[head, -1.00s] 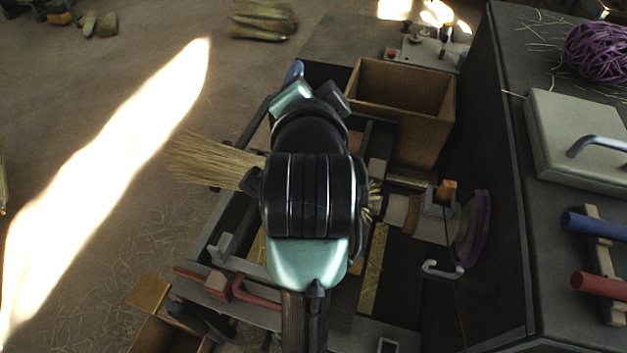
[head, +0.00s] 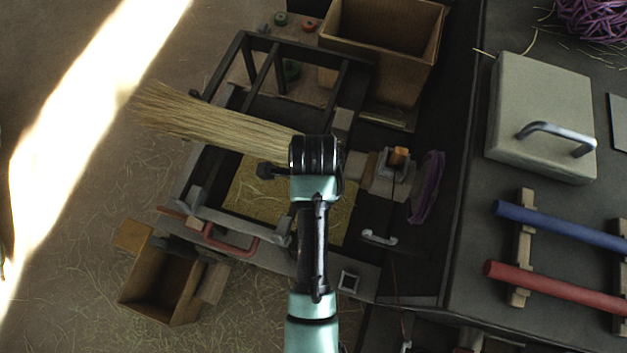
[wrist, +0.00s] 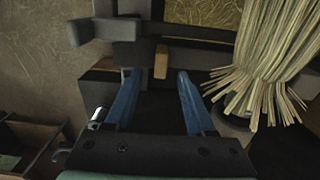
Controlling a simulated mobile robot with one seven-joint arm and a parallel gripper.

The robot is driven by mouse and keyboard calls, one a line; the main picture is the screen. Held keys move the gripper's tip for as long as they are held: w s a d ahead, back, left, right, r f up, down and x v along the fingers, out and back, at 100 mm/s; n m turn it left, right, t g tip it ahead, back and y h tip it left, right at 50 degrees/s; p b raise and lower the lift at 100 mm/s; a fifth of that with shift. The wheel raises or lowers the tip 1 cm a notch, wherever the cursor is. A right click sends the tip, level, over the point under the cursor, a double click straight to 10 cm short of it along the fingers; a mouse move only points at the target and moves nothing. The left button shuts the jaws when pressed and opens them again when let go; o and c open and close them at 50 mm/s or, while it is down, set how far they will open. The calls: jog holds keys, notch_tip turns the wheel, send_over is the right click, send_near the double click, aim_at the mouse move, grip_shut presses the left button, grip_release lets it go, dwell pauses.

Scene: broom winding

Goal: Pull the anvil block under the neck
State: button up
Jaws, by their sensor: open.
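In the wrist view my gripper (wrist: 158,76) is open, its two blue fingers apart with nothing held between them. A small tan wooden tab (wrist: 161,62) stands just beyond the fingertips, by dark metal parts. I cannot tell whether it belongs to the anvil block. The broom's straw head (head: 215,120) points left in the head view; its bristles (wrist: 270,60) hang at the right of the wrist view. My arm covers the neck area and my fingers in the head view. A grey block with an orange tab (head: 398,156) sits right of my arm; whether it is the anvil is unclear.
A dark frame (head: 245,75) surrounds the work area, with a red bar handle (head: 230,245) at its front. A wooden box (head: 380,50) is behind, and a smaller one (head: 165,285) is front left.

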notch_tip(320, 180, down, 6)
jog(key=shift+r, duration=0.1)
jog(key=shift+c, duration=0.2)
grip_shut()
dwell(1.4)
